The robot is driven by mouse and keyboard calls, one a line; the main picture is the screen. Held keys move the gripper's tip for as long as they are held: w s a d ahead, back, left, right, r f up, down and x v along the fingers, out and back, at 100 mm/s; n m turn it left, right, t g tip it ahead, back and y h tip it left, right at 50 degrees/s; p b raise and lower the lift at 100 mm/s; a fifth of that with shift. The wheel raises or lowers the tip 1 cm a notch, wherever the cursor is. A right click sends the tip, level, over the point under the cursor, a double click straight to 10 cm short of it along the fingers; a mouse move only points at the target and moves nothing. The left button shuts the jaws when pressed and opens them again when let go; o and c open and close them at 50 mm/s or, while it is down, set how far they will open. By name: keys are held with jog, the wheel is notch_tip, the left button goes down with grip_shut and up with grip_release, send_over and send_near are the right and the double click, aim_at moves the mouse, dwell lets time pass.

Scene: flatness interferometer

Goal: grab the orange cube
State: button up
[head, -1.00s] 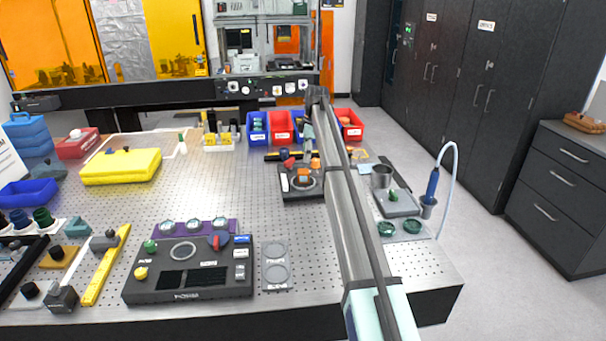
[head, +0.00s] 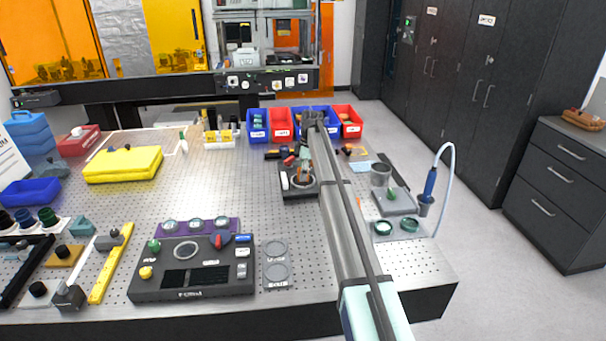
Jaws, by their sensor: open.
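The orange cube (head: 302,179) is small in the head view and sits on the small dark unit with a round ring, right of the table's middle. My arm comes in from the lower right, and my gripper (head: 303,171) points down at the cube from above. The gripper is open. Its fingers overlap the cube in the picture and hide part of it. Whether the fingers touch it I cannot tell at this size.
Blue and red bins (head: 281,124) stand behind the unit. A black control box (head: 196,282) is at the front. The perforated table is clear to the left of the unit.

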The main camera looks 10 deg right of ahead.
jog(key=c, duration=1.4)
jog(key=shift+o, duration=0.2)
jog(key=shift+r, duration=0.15)
